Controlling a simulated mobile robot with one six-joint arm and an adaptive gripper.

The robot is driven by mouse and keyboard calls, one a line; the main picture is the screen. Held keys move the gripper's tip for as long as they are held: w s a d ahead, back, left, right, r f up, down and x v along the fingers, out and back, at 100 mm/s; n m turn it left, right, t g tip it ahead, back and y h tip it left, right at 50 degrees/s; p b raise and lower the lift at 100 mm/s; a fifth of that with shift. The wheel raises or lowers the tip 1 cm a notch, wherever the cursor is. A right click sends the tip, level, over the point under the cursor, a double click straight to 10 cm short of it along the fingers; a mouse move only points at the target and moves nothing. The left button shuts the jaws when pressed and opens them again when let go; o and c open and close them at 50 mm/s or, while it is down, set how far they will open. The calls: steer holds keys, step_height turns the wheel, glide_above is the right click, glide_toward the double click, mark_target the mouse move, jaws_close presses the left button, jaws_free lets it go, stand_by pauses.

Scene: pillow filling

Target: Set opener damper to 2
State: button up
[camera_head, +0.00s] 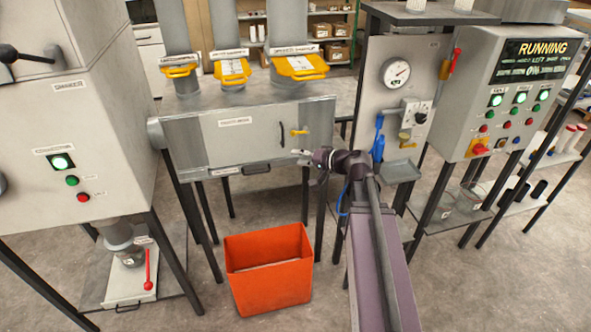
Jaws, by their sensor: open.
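Three vertical grey ducts carry yellow dampers: a left yellow damper (179,71), a middle yellow damper (232,71) and a right yellow damper (299,67). Each has a white label above it, too small to read, so I cannot tell which is the opener damper or its setting. They sit above a grey box (210,135) with a small yellow handle (298,132) on its front. My gripper (299,153) is open, small in view and pointing left, in front of the box's lower right part, below the yellow handle. Nothing shows between its fingers.
An orange bin (268,272) stands on the floor below the box. Left is a grey cabinet (60,110) with a red lever (149,270) beneath. Right are a gauge panel (385,95) and a control panel (520,85) reading RUNNING. Black frame legs stand between them.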

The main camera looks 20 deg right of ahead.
steer(key=shift+s+a+f+n+g, duration=0.25)
steer(key=shift+a+f+g, duration=0.15)
steer(key=shift+f, duration=0.2)
steer(key=shift+s+a+f+n+g, duration=0.15)
steer(key=shift+s+a+f+g, duration=0.15)
steer(key=shift+a+f, duration=0.25)
steer(key=s+a+f+n+g+h+b, duration=0.2)
steer(key=s+f+g+h+b, duration=0.2)
steer(key=s+f, duration=0.3)
steer(key=s+a+f+n+g+h+b, duration=0.2)
steer(key=s+f, duration=0.5)
steer(key=f, duration=0.5)
steer(key=n+g+h+b, duration=0.1)
steer(key=g+h+b, duration=0.1)
steer(key=g+h, duration=0.1)
steer(key=shift+a+h, duration=0.2)
steer(key=shift+h, duration=0.2)
stand_by(0.5)
